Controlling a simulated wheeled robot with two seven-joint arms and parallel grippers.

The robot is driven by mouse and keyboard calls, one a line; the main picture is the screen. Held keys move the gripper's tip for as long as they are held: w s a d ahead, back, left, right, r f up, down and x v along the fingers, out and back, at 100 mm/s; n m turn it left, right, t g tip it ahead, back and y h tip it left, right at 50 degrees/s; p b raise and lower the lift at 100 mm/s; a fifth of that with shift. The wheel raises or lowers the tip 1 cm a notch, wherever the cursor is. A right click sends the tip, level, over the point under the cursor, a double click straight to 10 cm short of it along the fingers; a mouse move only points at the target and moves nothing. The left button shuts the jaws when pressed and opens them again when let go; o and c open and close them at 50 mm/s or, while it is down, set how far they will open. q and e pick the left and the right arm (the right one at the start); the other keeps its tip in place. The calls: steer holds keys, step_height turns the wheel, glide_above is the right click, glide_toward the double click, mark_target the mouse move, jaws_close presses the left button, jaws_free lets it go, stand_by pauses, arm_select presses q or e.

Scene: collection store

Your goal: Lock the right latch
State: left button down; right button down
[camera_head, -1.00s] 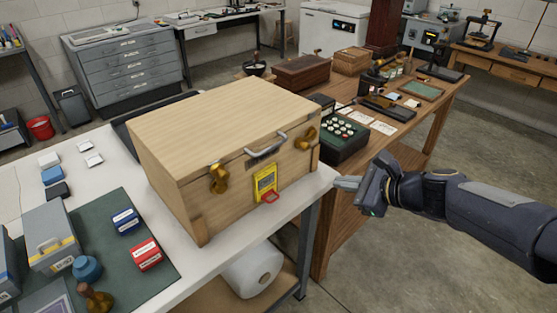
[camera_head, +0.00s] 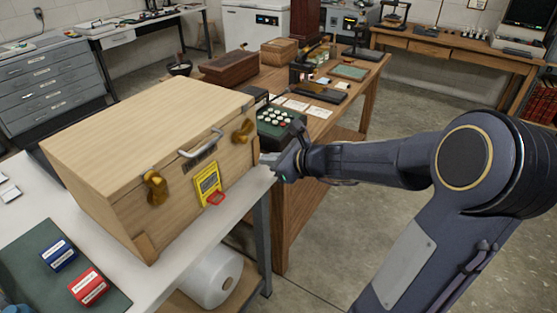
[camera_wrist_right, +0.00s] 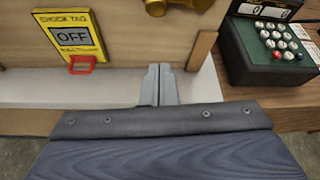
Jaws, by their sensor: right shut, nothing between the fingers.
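A closed light-wood chest (camera_head: 150,140) stands on the white bench. On its front are two brass latches, a left latch (camera_head: 155,188) and a right latch (camera_head: 243,131), with a grey handle (camera_head: 201,145) between them. In the right wrist view, the lower part of the right latch (camera_wrist_right: 180,5) shows at the top edge, cut off. My right gripper (camera_head: 268,160) is shut and empty, near the chest's right front corner, below and right of the right latch and apart from it. Its fingertips (camera_wrist_right: 158,82) show below the latch in the wrist view.
A yellow tag reading OFF (camera_wrist_right: 70,35) with a red loop hangs on the chest front. A dark keypad box (camera_head: 278,125) stands on the wooden table behind the gripper. Red (camera_head: 88,287) and blue boxes lie on a green mat. Open floor lies right of the bench.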

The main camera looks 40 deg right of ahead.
steer(key=x, duration=0.4)
steer(key=shift+f, duration=0.1)
steer(key=r+p, duration=0.1)
steer(key=r, duration=0.1)
steer(key=a+r+p, duration=0.1)
steer(key=r, duration=0.1)
steer(key=shift+w, duration=0.2)
steer(key=shift+r+p, duration=0.25)
steer(key=shift+p, duration=0.6)
steer(key=shift+m, duration=0.3)
